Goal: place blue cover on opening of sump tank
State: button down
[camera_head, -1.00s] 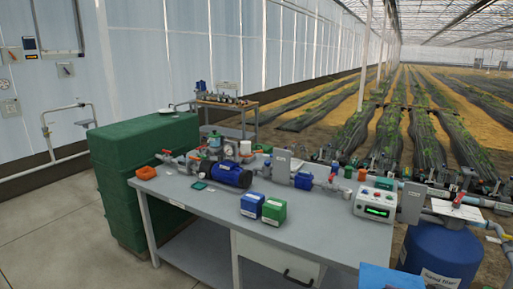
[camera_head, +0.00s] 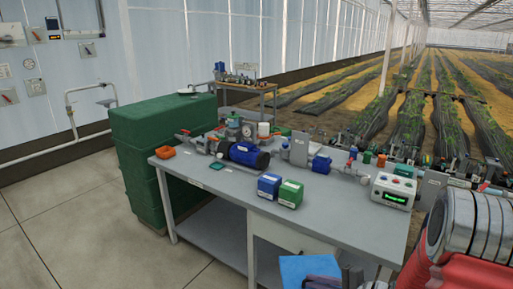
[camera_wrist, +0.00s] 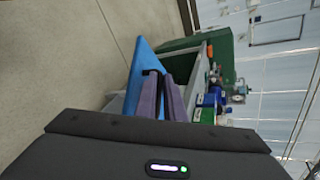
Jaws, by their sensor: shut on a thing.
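The blue cover (camera_head: 302,270) is a flat blue panel at the bottom of the head view. In the wrist view, the blue cover (camera_wrist: 140,78) extends beyond my fingers. My gripper (camera_wrist: 160,92) is shut on it. In the head view only a small part of my gripper (camera_head: 328,284) shows at the bottom edge, beside the cover. A large green tank (camera_head: 160,120) stands at the left end of the bench, and it also shows in the wrist view (camera_wrist: 222,48). I cannot read a label on it, and no opening is visible on it.
A grey bench (camera_head: 225,200) carries a blue pump (camera_head: 247,155), blue and green boxes (camera_head: 290,193), pipework and a control box (camera_head: 395,193). The concrete floor (camera_head: 60,210) at left is clear.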

jog(key=shift+a+f+n+g, duration=0.2)
jog(key=shift+a+n+g, duration=0.1)
jog(key=shift+a, duration=1.1)
